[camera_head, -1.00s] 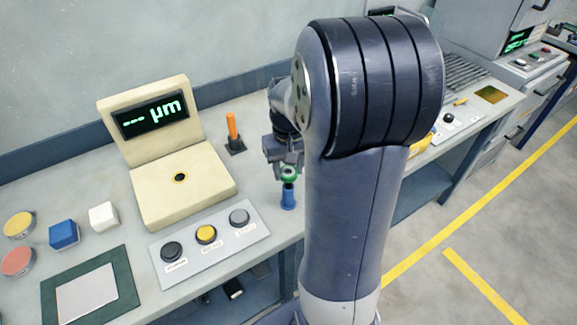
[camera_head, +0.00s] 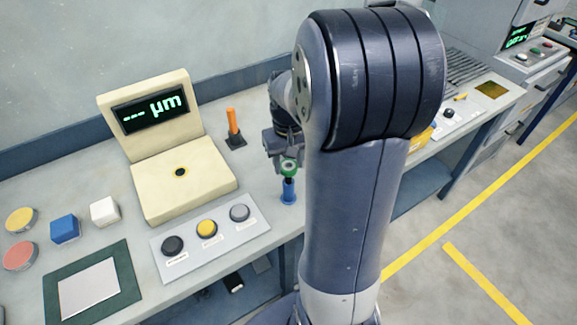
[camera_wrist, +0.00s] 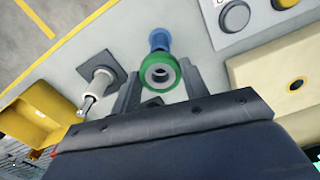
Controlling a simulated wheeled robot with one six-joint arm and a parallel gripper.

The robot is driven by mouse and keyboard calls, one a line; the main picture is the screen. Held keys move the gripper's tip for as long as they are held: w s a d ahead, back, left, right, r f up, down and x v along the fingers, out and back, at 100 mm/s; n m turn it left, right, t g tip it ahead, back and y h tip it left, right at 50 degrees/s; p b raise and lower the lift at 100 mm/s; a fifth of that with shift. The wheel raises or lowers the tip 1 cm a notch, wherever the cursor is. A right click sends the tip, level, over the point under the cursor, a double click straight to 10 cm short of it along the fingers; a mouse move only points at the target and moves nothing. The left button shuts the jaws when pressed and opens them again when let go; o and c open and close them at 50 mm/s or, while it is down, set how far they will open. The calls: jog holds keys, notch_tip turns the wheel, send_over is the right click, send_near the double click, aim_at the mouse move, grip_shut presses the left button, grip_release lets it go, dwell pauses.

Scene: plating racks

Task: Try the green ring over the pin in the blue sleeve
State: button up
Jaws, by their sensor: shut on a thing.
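My gripper (camera_wrist: 160,92) is shut on the green ring (camera_wrist: 160,72), one finger on each side of it. In the head view the green ring (camera_head: 289,168) hangs just above the blue sleeve (camera_head: 289,192), which stands upright near the bench's front edge. In the wrist view the blue sleeve (camera_wrist: 159,40) shows beyond the ring, partly covered by it. The pin in the sleeve is hard to make out, and I cannot tell whether the ring is centred over it. The ring looks clear of the sleeve.
A beige gauge (camera_head: 185,195) and a button panel (camera_head: 210,242) stand left of the sleeve. An orange-sleeved pin (camera_head: 232,128) stands behind. In the wrist view a white-sleeved pin (camera_wrist: 102,80) and a yellow bin (camera_wrist: 40,112) are at left.

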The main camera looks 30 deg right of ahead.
jog(key=shift+r+p, duration=1.45)
jog(key=shift+r, duration=0.4)
